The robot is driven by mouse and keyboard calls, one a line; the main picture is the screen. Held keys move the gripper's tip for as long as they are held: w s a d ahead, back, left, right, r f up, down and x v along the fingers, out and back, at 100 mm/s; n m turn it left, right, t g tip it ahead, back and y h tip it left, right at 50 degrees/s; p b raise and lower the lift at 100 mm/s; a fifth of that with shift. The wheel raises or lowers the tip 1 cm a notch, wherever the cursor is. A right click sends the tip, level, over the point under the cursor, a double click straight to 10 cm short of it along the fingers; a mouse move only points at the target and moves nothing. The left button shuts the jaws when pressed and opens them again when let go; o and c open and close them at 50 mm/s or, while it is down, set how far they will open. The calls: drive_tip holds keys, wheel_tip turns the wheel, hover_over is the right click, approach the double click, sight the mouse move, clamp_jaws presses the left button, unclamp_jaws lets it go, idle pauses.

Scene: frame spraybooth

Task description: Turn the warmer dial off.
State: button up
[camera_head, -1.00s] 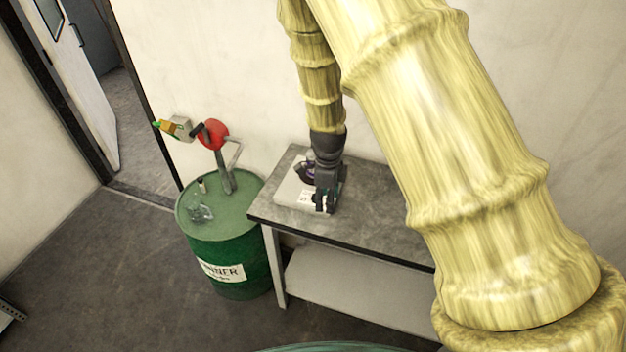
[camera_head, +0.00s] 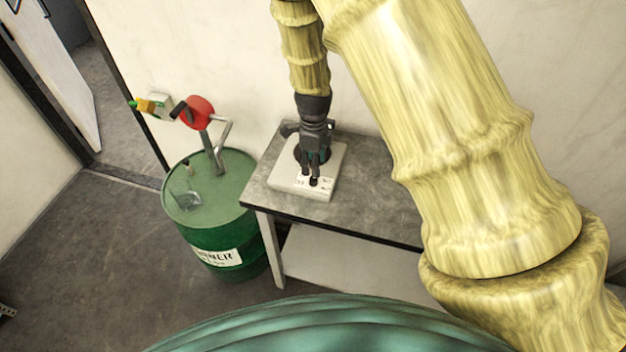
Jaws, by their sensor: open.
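The warmer (camera_head: 328,182) is a pale, flat, box-like unit on the grey table. Its front strip carries small dark marks and a small black dial (camera_head: 314,181). My gripper (camera_head: 312,174) points down over the front of the warmer, with its dark fingers open and their tips at or just above the dial. I cannot tell whether they touch it. The gripper hides much of the warmer's dark round middle and part of the dial, so the dial's setting cannot be read.
The grey table (camera_head: 385,207) is bare to the right of the warmer. A green drum (camera_head: 222,222) stands left of it, with a red-headed pump (camera_head: 199,112) and a clear glass vessel (camera_head: 186,198) on top. A wall is close behind; a doorway is at far left.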

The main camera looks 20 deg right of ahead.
sight(313, 181)
drive_tip(key=shift+w+f+b, duration=0.1)
drive_tip(key=shift+f+b, duration=0.25)
drive_tip(key=shift+f, duration=0.45)
drive_tip(key=shift+s+f+b, duration=0.35)
drive_tip(key=shift+f+b, duration=0.3)
drive_tip(key=shift+b, duration=0.1)
drive_tip(key=shift+f+b, duration=1.4)
drive_tip(key=shift+f, duration=0.35)
drive_tip(key=shift+w, duration=0.1)
drive_tip(key=shift+c, duration=0.3)
clamp_jaws()
